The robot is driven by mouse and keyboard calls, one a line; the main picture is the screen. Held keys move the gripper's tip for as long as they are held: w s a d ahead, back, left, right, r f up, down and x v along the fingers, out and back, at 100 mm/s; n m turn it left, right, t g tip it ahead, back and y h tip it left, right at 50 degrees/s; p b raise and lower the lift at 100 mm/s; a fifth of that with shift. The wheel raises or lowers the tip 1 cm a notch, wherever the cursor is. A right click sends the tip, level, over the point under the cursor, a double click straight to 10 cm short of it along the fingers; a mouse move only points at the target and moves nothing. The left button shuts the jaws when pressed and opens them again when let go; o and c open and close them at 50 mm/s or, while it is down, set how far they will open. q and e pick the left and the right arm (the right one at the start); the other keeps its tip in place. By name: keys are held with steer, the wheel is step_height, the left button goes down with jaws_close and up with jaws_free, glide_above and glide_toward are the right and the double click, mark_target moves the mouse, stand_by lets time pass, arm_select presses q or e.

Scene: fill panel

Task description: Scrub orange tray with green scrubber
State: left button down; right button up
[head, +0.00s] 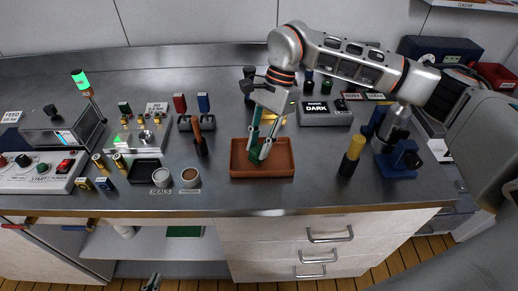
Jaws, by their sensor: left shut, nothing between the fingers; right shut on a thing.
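The orange tray (236,164), a shallow brown-orange box, lies on the steel bench near the front edge in the head view. My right gripper (262,151) points down into the tray from above and is shut on the green scrubber (255,130). The green scrubber stands roughly upright between the fingers, its lower end inside the tray. Whether it touches the tray floor is hard to tell. My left gripper (153,281) shows only as a small dark tip at the bottom edge, below the bench front, shut and empty.
A DARK sign box (325,114) lies behind.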

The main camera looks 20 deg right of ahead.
steer(key=shift+w+r, duration=0.15)
steer(key=shift+w, duration=0.15)
steer(key=shift+r, duration=0.2)
steer(key=shift+s+a+r, duration=0.1)
steer(key=shift+s+a, duration=0.15)
steer(key=shift+s, duration=0.6)
steer(key=shift+s+a, duration=0.2)
steer(key=shift+s, duration=0.65)
steer(key=shift+r+p, duration=0.1)
steer(key=shift+p, duration=0.25)
step_height(320, 180, up, 6)
steer(key=p, duration=0.3)
steer(key=shift+r, duration=1.4)
